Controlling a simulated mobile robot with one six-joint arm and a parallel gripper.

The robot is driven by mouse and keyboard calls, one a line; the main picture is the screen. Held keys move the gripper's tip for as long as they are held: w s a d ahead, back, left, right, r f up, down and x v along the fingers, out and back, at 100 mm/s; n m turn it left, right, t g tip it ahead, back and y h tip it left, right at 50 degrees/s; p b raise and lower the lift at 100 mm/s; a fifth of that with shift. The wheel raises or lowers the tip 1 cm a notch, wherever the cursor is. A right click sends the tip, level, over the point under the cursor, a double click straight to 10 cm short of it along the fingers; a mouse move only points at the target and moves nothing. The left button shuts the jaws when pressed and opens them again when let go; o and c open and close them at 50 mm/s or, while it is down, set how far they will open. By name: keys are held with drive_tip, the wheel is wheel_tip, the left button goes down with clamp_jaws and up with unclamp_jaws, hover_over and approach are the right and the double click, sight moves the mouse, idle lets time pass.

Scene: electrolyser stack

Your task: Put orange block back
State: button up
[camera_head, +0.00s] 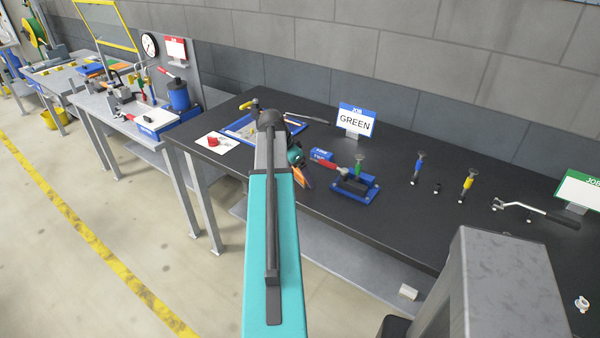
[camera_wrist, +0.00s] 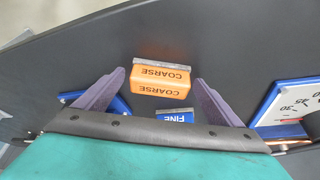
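The orange block (camera_wrist: 160,80), marked COARSE, shows in the wrist view between the two finger tips. My gripper (camera_wrist: 161,77) has purple fingers spread apart, with a narrow gap visible on each side of the block. In the head view the orange block (camera_head: 299,179) shows partly behind my arm, near the front edge of the black bench. My gripper (camera_head: 303,172) is beside it there, largely hidden by the arm. Whether the block touches the bench is unclear.
A blue block marked FINE (camera_wrist: 175,116) is close to the orange one. A blue tray (camera_head: 290,122) lies behind my arm. A blue fixture (camera_head: 368,192) with tools, a GREEN sign (camera_head: 356,121) and several upright tools stand to the right. A white sheet (camera_head: 217,143) lies left.

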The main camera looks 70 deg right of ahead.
drive_tip(key=shift+r, duration=0.2)
drive_tip(key=b+v, duration=0.2)
drive_tip(key=v, duration=1)
drive_tip(key=shift+b, duration=0.35)
drive_tip(key=shift+f, duration=0.1)
idle(0.6)
drive_tip(key=w+a+f+n+y, duration=0.1)
drive_tip(key=w+a+f+n, duration=0.2)
drive_tip(key=w+a+f, duration=0.45)
drive_tip(key=w+a+f+n, duration=0.45)
drive_tip(key=a+f, duration=0.35)
drive_tip(key=f, duration=0.3)
drive_tip(key=w+a+f+n+y, duration=0.1)
drive_tip(key=w+a+f+n, duration=0.2)
drive_tip(key=w+a+f, duration=0.5)
drive_tip(key=s+a+f+n+g+y, duration=0.1)
drive_tip(key=s+a+f+n, duration=0.25)
drive_tip(key=a+f, duration=0.8)
drive_tip(key=s+a+f+n+y, duration=0.15)
drive_tip(key=a+f+n, duration=0.35)
drive_tip(key=a+f, duration=0.7)
drive_tip(key=s+a+f+n+g, duration=0.1)
drive_tip(key=s+a+f+n, duration=0.1)
drive_tip(key=s+a, duration=0.5)
drive_tip(key=s+a+f+n, duration=0.3)
drive_tip(key=s+a+n, duration=0.1)
drive_tip(key=s+a, duration=0.3)
drive_tip(key=shift+a+n+g+h, duration=0.3)
drive_tip(key=shift+a+g+h, duration=0.15)
drive_tip(key=shift+a, duration=0.7)
